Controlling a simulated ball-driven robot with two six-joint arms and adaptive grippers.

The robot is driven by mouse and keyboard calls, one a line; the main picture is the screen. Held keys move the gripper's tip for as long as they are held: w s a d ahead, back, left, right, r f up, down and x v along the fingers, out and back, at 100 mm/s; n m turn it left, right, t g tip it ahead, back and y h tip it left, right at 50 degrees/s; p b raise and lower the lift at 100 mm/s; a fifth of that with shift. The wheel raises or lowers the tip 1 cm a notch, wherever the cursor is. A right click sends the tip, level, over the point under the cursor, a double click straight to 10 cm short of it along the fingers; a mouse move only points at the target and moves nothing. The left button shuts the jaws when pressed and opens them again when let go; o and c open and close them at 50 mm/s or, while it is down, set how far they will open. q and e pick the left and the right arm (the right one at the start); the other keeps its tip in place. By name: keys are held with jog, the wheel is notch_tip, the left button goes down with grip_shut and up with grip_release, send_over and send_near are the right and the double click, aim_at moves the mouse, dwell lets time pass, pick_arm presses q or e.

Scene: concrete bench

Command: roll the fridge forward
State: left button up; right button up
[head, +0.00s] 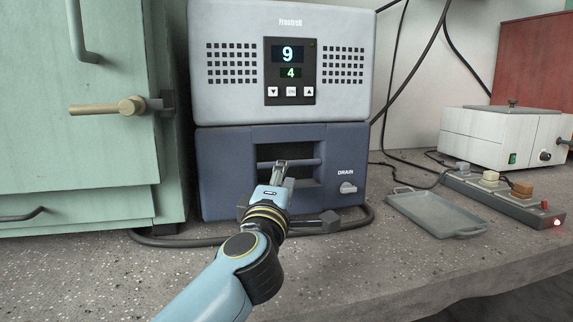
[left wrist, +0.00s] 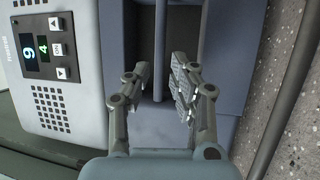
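The fridge (head: 285,22), with a light grey upper part marked "Frostrek" and a lit 9 and 4, stands on the bench against the wall. Its lower part is a dark blue front (head: 225,165) with a recess and a horizontal bar handle (head: 311,163). My left gripper (head: 280,164) is at the recess, in front of the bar. In the left wrist view the bar (left wrist: 160,50) runs between the two spread fingers of my left gripper (left wrist: 162,78). The fingers stand apart; contact with the bar cannot be told. My right gripper is out of view.
A green cabinet (head: 70,140) with a brass-coloured lever stands close at left. A grey tray (head: 436,214), a power strip (head: 500,195) and a white box device (head: 497,135) lie at right. A dark hose (head: 180,242) runs along the fridge's base.

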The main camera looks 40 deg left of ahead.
pick_arm(q)
jog(key=x, duration=0.5)
jog(key=shift+w+a+b, duration=0.1)
jog(key=shift+w+b, duration=0.15)
jog(key=shift+b, duration=0.05)
jog(key=shift+r, duration=0.1)
grip_shut()
